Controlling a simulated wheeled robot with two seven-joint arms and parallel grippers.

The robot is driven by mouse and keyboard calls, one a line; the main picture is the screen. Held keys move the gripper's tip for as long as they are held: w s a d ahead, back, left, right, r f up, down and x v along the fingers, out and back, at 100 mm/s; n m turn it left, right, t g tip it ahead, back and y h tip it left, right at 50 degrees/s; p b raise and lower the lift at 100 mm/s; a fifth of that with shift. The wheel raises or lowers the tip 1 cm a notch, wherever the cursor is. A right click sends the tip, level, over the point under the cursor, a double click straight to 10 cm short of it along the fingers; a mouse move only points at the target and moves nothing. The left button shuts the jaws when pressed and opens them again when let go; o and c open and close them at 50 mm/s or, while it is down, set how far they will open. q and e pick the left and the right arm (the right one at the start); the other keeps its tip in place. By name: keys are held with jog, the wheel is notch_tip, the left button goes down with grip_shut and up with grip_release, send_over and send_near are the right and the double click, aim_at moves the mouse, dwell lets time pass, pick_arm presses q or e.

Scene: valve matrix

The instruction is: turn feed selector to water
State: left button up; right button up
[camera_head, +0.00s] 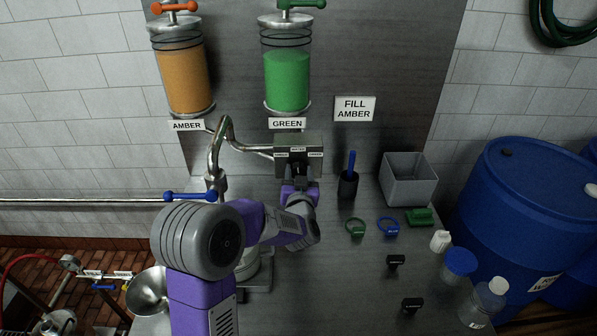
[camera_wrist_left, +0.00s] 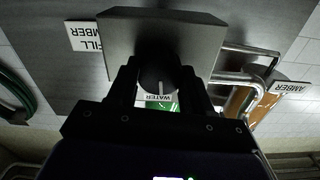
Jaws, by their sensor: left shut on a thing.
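The feed selector (camera_head: 298,146) is a dark grey box on the wall panel below the green tank, with small labels including a WATER label in the middle. In the left wrist view its box (camera_wrist_left: 205,38) carries a round dark knob (camera_wrist_left: 158,72). The knob's white mark points at the WATER label (camera_wrist_left: 158,97). My left gripper (camera_head: 298,174) is at the selector's front, with its fingers on either side of the knob, shut on it; they also show in the left wrist view (camera_wrist_left: 160,80). The arm partly hides the area below the selector. My right gripper is not in view.
An amber tank (camera_head: 184,75) and a green tank (camera_head: 287,80) hang above. A bent steel pipe (camera_head: 216,150) and a blue-handled valve (camera_head: 190,196) are at left. A grey bin (camera_head: 408,180), a dark cup (camera_head: 348,186) and loose tags stand right. Blue drums (camera_head: 520,210) stand beyond.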

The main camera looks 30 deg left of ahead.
pick_arm(q)
jog(key=shift+r+m, duration=0.1)
jog(key=shift+m, duration=0.5)
jog(key=o, duration=1)
jog(key=shift+o, duration=0.2)
jog(key=v, duration=0.7)
jog(key=shift+s, duration=0.3)
jog(key=shift+d, duration=0.1)
